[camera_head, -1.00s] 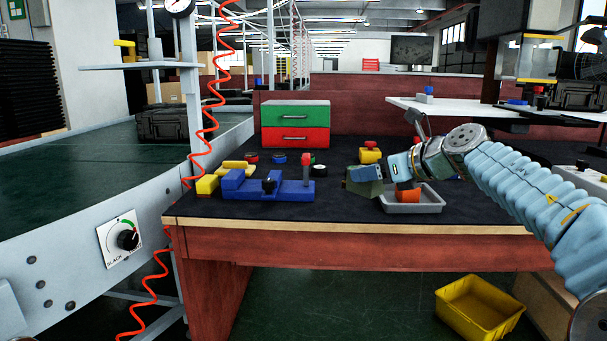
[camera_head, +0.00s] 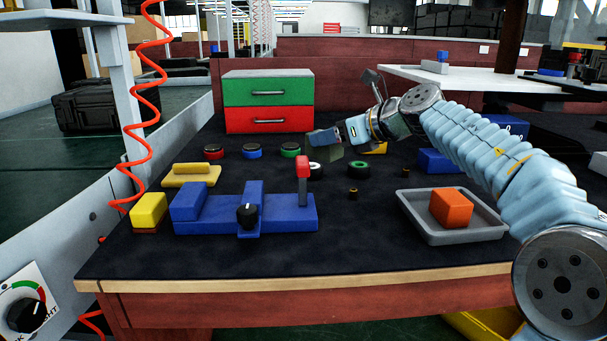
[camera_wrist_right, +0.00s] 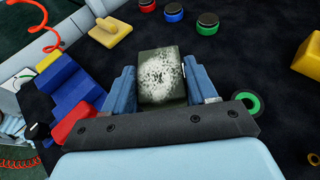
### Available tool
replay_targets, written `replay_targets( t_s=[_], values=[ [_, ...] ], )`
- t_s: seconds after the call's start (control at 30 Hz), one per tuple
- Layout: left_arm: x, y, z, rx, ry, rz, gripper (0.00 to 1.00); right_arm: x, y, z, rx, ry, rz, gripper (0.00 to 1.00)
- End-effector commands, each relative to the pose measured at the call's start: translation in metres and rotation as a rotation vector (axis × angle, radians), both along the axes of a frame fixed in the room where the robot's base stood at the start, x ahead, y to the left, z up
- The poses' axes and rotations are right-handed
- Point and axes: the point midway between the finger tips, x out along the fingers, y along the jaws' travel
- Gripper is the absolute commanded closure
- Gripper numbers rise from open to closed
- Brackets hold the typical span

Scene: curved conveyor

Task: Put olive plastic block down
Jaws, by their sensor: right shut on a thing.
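The olive block (camera_wrist_right: 160,75) is between the two blue fingers of my right gripper (camera_wrist_right: 163,93) in the right wrist view, with a worn whitish patch on its face. In the head view, my right gripper (camera_head: 324,138) is shut on it over the middle of the dark table, in front of the drawer box. The block (camera_head: 324,152) is partly hidden by the fingers there, and its gap to the table is hard to tell. My left gripper is not in view.
A blue fixture (camera_head: 215,214) with a red-topped post stands front left. A grey tray (camera_head: 462,237) holding an orange block (camera_head: 452,208) is front right. The front middle table is clear.

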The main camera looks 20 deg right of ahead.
Motion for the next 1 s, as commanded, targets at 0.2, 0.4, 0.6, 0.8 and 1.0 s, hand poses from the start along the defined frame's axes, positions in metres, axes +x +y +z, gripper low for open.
replay_targets(
  t_s=[0.2,0.4,0.6,0.8,1.0],
  values=[
    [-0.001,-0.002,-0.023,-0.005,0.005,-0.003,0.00,-0.001,0.000,-0.045,0.000,0.001,0.000,0.76],
    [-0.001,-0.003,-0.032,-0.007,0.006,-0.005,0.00,-0.001,0.000,-0.065,0.000,0.001,0.000,0.76],
    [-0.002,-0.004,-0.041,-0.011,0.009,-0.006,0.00,-0.001,-0.001,-0.087,-0.001,0.001,-0.001,0.76],
    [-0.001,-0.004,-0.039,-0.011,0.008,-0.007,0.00,0.000,0.000,-0.085,0.000,0.000,-0.001,0.76],
    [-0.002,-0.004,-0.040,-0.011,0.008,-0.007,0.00,0.000,0.000,-0.087,0.000,0.001,0.000,0.28]
  ],
)
